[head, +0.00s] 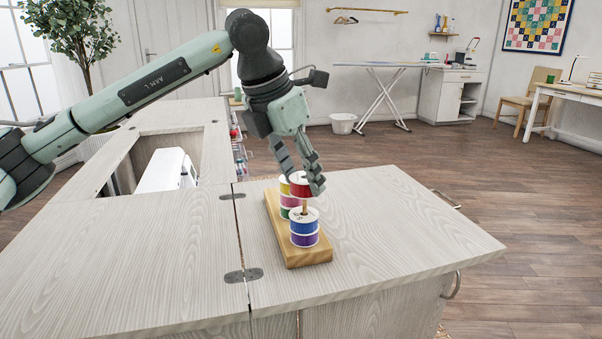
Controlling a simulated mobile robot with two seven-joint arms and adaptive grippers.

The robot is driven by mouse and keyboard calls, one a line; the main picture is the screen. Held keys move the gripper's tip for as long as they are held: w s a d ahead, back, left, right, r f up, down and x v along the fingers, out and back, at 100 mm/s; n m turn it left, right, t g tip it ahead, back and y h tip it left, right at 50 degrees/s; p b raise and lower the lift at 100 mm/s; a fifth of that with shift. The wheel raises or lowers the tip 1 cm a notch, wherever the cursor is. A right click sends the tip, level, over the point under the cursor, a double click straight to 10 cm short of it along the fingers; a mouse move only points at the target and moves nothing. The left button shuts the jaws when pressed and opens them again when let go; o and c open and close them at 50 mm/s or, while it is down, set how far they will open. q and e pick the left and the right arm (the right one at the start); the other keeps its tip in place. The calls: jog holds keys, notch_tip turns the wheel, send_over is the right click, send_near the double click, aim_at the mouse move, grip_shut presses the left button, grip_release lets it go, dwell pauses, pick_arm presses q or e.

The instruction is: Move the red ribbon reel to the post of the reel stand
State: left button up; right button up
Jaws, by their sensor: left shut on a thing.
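The reel stand (315,257) is a wooden base on the right part of the cabinet top. Its near post (305,208) carries a blue reel (304,227) and a purple reel (304,240). A far stack behind it shows yellow, pink (287,200) and green reels, partly hidden. My left gripper (301,181) points down over the stand and is shut on the red ribbon reel (300,189). The red reel is above the blue reel with a gap between them. I cannot tell whether the post's tip is inside the red reel. My right gripper is not in view.
The cabinet top (400,230) is clear right of the stand, and the hinged panel (150,260) on the left is bare. A white sewing machine (167,171) sits in the opening behind. An ironing board (380,65) stands far back.

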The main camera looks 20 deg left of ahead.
pick_arm(q)
jog(key=shift+f+b, duration=1.25)
jog(key=shift+f, duration=0.25)
jog(key=o, duration=1.1)
jog(key=shift+c, duration=0.2)
jog(key=v, duration=1.2)
